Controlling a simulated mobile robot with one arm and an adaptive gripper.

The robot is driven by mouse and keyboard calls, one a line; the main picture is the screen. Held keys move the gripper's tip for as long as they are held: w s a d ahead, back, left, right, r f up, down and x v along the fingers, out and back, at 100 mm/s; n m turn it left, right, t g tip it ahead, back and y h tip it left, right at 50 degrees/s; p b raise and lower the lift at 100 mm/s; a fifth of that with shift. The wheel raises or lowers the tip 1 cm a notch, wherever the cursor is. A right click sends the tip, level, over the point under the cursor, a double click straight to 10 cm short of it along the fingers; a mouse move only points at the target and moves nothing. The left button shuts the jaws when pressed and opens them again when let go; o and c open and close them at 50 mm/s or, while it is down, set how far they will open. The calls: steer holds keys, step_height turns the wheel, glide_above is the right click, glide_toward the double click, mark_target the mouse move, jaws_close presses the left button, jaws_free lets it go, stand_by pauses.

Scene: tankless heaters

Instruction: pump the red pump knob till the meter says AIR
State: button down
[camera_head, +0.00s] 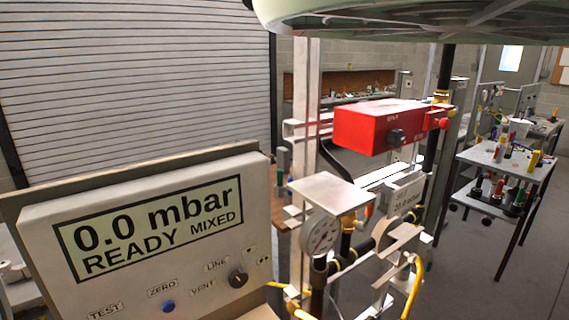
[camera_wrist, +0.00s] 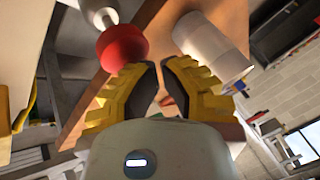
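The meter (camera_head: 150,225) is a grey box at the lower left of the head view. Its screen (camera_head: 150,228) reads "0.0 mbar READY MIXED". The red pump knob (camera_wrist: 123,48) is a round red knob on a metal stem in the wrist view. It is just beyond and left of the fingertips of my gripper (camera_wrist: 158,66). My gripper's yellow fingers stand apart with an empty gap, and I cannot tell whether the left finger touches the knob. I cannot pick out the pump knob or my gripper in the head view.
A dial gauge (camera_head: 320,232) and pipework stand right of the meter. The meter has a blue button (camera_head: 168,306) and a dark LINE/VENT knob (camera_head: 238,278). A red box (camera_head: 365,128) is behind. A white cylinder (camera_wrist: 210,48) is close to the right finger. Open floor lies at the right.

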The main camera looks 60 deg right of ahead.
steer(key=shift+s+f, duration=0.1)
steer(key=shift+f, duration=0.15)
stand_by(0.4)
steer(key=shift+r, duration=0.75)
steer(key=shift+r+p, duration=2.05)
steer(key=shift+r, duration=0.9)
steer(key=c, duration=1.7)
jaws_free()
jaws_close()
